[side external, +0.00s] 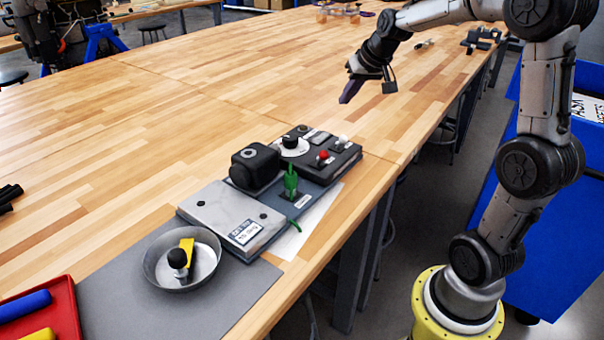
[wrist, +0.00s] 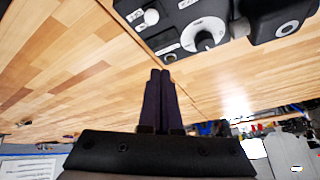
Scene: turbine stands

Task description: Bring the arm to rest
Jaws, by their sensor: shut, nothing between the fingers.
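My gripper (side external: 350,91) hangs in the air above the wooden table, behind and above the black control box (side external: 335,165) in the side view. Its fingers are together and hold nothing. In the wrist view the two dark fingers of my gripper (wrist: 160,75) lie side by side. The control box (wrist: 172,48) shows at the top of the wrist view with its white dial (wrist: 203,34). In the side view the box carries a dial, a red knob and a white knob. My gripper is clear of everything.
Beside the control box are a black block (side external: 254,165), a green piece (side external: 291,182) and a grey labelled box (side external: 222,217). A metal bowl (side external: 152,272) stands on a grey mat (side external: 110,312), near a red tray (side external: 66,300). The table's middle (side external: 190,110) is clear.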

